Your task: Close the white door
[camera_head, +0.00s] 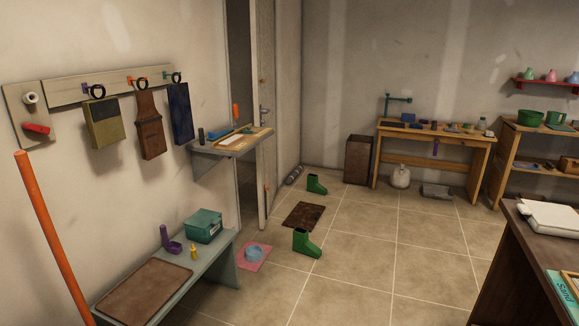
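The white door (265,95) stands in the left wall, a little left of the picture's middle, beyond the small wall shelf. It looks partly open, with a dark gap along its left side. A metal handle (264,110) shows on the door at about mid-height. The shelf hides part of the doorway's lower left. Neither of my grippers shows in this view.
A wall shelf (232,146) juts out before the doorway. A grey bench (222,245) stands below it. Green boots (307,243) and a brown mat (304,215) lie near the door. The tiled floor (370,260) at centre right is clear.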

